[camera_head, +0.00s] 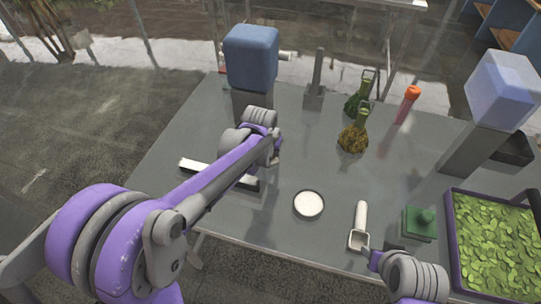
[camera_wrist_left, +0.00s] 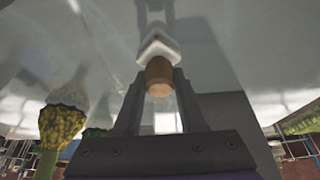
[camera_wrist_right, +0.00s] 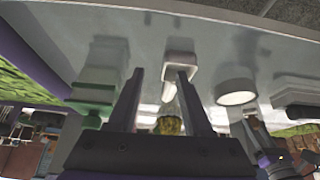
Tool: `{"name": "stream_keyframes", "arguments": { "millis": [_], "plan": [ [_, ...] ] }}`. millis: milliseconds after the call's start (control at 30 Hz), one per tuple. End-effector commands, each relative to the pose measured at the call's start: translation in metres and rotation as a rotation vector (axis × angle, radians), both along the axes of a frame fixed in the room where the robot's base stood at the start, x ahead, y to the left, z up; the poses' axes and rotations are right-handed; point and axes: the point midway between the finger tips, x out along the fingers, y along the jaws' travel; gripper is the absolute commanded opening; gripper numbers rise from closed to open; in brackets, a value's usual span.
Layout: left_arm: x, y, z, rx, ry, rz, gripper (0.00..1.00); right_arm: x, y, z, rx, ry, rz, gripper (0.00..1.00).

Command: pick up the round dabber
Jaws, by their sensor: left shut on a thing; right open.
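In the left wrist view, a small dabber (camera_wrist_left: 159,76) with a brown cylindrical handle and a pale head sits between the fingers of my left gripper (camera_wrist_left: 160,70), which is shut on it. The head looks angular from this view, so I cannot confirm its round shape. In the head view my left gripper (camera_head: 273,150) is over the middle of the table, and the dabber is hidden there. My right gripper (camera_head: 376,258) is open and empty at the table's front edge, near a white scoop (camera_head: 359,228). In the right wrist view the scoop (camera_wrist_right: 180,58) lies beyond its open fingers (camera_wrist_right: 160,72).
A round white dish (camera_head: 309,205) lies left of the scoop. A green block with a knob (camera_head: 420,223) and a purple-rimmed tray (camera_head: 451,240) of leaves are at the right. Flasks (camera_head: 353,138), an orange-capped tube (camera_head: 407,105) and blue-topped posts (camera_head: 252,57) stand farther back.

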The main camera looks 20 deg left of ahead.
Motion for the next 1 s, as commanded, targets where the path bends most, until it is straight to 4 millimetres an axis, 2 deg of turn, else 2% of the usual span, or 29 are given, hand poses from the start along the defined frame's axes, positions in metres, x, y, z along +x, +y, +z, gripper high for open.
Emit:
{"name": "stream_keyframes", "arguments": {
  "millis": [133, 233, 500, 700, 1000],
  "plan": [
    [0.000, 0.000, 0.002, 0.000, 0.000, 0.000, 0.00, 0.000, 0.000, 0.000, 0.000, 0.000, 0.000, 0.50],
    [0.000, 0.000, 0.011, 0.000, -0.001, 0.000, 0.00, 0.001, 0.000, 0.001, 0.000, -0.001, 0.000, 0.50],
    [0.000, 0.000, 0.065, 0.000, -0.001, 0.000, 0.00, 0.003, 0.000, 0.005, 0.000, -0.005, 0.000, 0.50],
    [0.000, 0.000, 0.093, 0.000, 0.000, 0.000, 0.00, 0.003, 0.000, 0.007, 0.000, -0.007, 0.000, 0.50],
    [0.000, 0.000, 0.100, 0.000, 0.000, 0.000, 0.00, 0.003, 0.000, 0.007, 0.000, -0.007, 0.000, 0.50]
  ]
}}
